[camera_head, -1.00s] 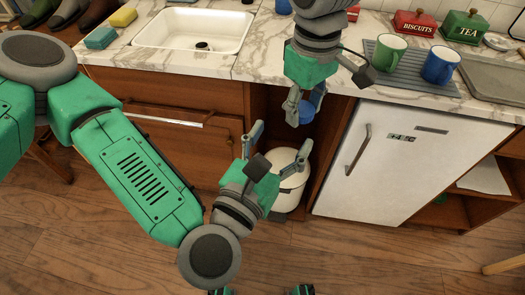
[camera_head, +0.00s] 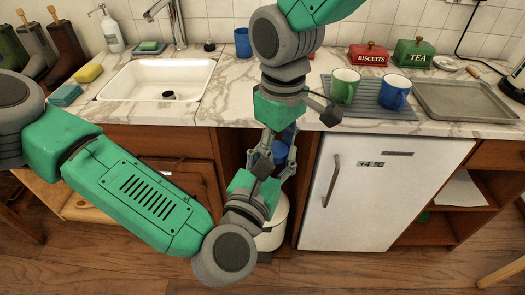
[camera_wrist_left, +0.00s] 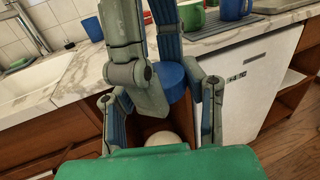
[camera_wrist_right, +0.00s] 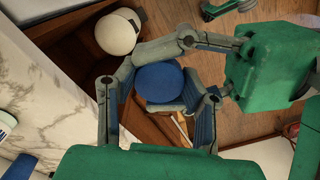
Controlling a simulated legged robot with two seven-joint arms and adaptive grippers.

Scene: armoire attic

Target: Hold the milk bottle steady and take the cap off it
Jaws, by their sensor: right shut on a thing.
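My right gripper (camera_wrist_right: 158,95) is shut on a round blue cap (camera_wrist_right: 158,82), in front of the open cupboard. In the head view the two grippers overlap, so contact is unclear. I cannot make out a milk bottle body in any view.
A white lidded container (camera_head: 270,225) stands low in the open cupboard. A white fridge (camera_head: 370,195) is to its right. The counter (camera_head: 225,85) above holds a sink (camera_head: 157,80), a blue cup (camera_head: 242,43), a green mug (camera_head: 344,86) and a blue mug (camera_head: 394,92).

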